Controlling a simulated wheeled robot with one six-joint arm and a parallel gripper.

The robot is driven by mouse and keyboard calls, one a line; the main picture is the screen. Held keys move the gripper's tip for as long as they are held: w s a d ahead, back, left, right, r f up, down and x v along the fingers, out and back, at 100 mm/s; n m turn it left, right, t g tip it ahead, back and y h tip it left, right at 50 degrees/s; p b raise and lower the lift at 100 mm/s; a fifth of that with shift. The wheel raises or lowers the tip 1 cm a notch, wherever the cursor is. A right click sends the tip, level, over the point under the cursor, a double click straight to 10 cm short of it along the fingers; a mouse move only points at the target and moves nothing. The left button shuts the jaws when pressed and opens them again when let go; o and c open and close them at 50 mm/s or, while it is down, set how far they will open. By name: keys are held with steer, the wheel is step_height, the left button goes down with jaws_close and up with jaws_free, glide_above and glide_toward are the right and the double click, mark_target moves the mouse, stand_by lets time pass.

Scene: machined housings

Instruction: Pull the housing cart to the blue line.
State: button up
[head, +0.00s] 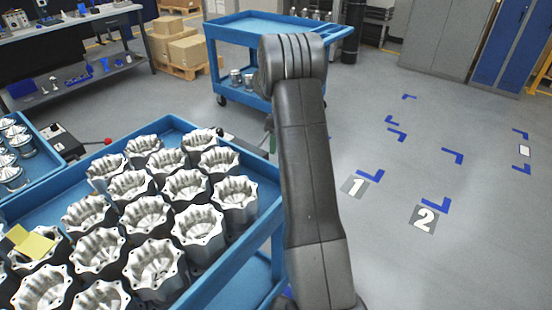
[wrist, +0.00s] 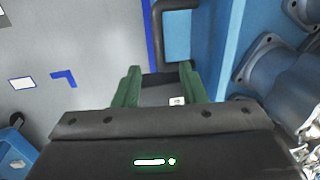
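The housing cart (head: 262,225) is a blue cart at the lower left of the head view, its top filled with silvery machined housings (head: 148,215). In the wrist view its blue edge (wrist: 228,45) and a black bent handle (wrist: 176,36) show ahead of my gripper (wrist: 160,74). The green fingers stand apart, with the handle's near end by the right fingertip; I cannot tell whether they touch. In the head view my arm hides most of the gripper. A blue stripe (wrist: 152,38) shows on the floor left of the handle.
Floor marks include blue corners (head: 437,205), number 1 (head: 355,186) and number 2 (head: 424,218). Another blue cart (head: 222,62) stands behind my arm. A blue tray with metal parts (head: 42,150) is at the left. The floor at the right is clear up to the cabinets (head: 440,38).

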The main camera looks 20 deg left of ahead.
steer(key=r, duration=0.3)
steer(key=w+r, duration=0.1)
steer(key=r, duration=0.1)
steer(key=shift+d, duration=0.15)
steer(key=f, duration=0.4)
steer(key=s+f, duration=0.1)
steer(key=f, duration=0.4)
steer(key=s+f, duration=0.1)
steer(key=f, duration=0.3)
steer(key=shift+s+a+f, duration=0.25)
steer(key=shift+a+f, duration=0.05)
steer(key=shift+a, duration=0.05)
steer(key=shift+s+a, duration=0.1)
steer(key=shift+s, duration=0.25)
